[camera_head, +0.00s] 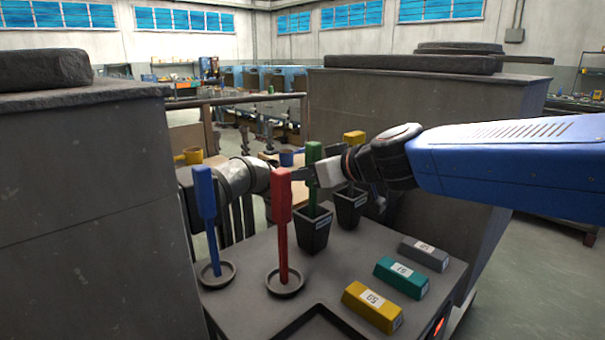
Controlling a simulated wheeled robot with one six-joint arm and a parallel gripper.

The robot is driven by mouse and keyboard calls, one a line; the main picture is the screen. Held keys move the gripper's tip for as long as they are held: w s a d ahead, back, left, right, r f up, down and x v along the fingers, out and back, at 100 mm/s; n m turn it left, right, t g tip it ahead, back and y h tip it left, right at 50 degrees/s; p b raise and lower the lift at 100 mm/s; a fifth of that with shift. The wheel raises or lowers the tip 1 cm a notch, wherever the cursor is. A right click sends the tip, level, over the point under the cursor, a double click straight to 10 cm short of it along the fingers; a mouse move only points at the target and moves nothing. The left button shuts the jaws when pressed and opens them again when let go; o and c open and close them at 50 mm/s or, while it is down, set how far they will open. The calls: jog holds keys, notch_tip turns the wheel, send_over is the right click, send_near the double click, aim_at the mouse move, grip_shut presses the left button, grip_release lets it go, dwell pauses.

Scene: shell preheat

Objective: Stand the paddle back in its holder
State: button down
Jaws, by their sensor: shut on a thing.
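A green paddle (314,153) stands upright, with a thick upper part and a thin lower part. Its lower end goes down behind the near rim of a dark tapered cup (314,236) with a label; whether it touches the cup's bottom is hidden. My gripper (310,174) comes in from the right and is shut on the green paddle's upper part. A second dark cup (350,209) behind to the right has a yellow-topped paddle (354,137), partly hidden by my gripper and arm.
A blue paddle (205,205) and a red paddle (281,205) stand in round dishes on the grey table (245,314). Yellow (372,307), teal (401,278) and grey (424,254) labelled blocks lie at the right. Tall grey blocks flank the table.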

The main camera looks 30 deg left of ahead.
jog(key=c, duration=1.5)
grip_release()
jog(key=shift+f, duration=0.1)
jog(key=shift+c, duration=0.2)
jog(key=shift+d+r, duration=0.25)
jog(key=shift+r, duration=0.05)
jog(key=v, duration=1.1)
jog(key=shift+d, duration=0.2)
jog(key=shift+s, duration=0.1)
